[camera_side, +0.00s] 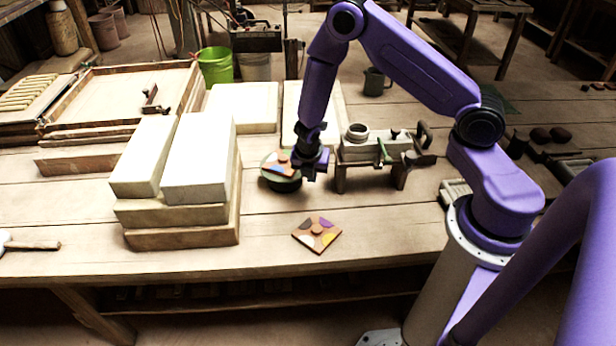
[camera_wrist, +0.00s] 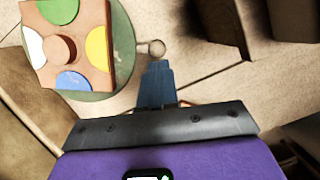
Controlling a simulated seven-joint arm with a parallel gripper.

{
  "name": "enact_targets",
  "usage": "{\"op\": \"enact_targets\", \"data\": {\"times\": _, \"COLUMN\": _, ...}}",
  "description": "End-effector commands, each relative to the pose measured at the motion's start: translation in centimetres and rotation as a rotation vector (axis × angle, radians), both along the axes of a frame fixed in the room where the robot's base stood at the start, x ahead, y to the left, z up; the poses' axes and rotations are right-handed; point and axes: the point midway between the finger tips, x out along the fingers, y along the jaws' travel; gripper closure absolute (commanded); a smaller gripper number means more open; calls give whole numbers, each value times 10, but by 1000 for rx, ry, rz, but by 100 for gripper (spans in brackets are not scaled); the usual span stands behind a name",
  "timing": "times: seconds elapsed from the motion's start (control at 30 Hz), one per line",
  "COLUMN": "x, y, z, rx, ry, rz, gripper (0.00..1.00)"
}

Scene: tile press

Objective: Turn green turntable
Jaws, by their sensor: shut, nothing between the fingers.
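The green turntable (camera_side: 285,183) stands on the table near the middle of the side view. In the wrist view its green disc (camera_wrist: 123,52) shows at upper left, with a small round knob (camera_wrist: 157,48) at its right edge. A square terracotta tile (camera_wrist: 98,20) with a raised center and green, white, yellow and blue patches lies on the disc. My gripper (camera_wrist: 156,68) is shut and empty, its fingertips just below the knob in the wrist view. I cannot tell whether they touch it. In the side view my gripper (camera_side: 308,165) is at the turntable's right side and partly hides it.
A second patterned tile (camera_side: 317,235) lies on the table in front. Stacked pale blocks (camera_side: 198,165) stand to the left. A wooden stand (camera_side: 370,153) with a ring and green lever is close on the right. The front middle of the table is mostly clear.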

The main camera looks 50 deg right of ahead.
Motion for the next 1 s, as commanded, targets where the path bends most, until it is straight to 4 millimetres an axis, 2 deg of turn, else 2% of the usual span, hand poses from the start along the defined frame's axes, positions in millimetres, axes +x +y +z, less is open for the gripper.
{"op": "enact_targets", "data": {"times": 0.73, "x": 7, "y": -39, "z": 0, "rx": 0, "ry": 0, "rz": 361, "gripper": 100}}
{"op": "enact_targets", "data": {"times": 1.0, "x": 11, "y": -47, "z": 0, "rx": 0, "ry": 0, "rz": 368, "gripper": 100}}
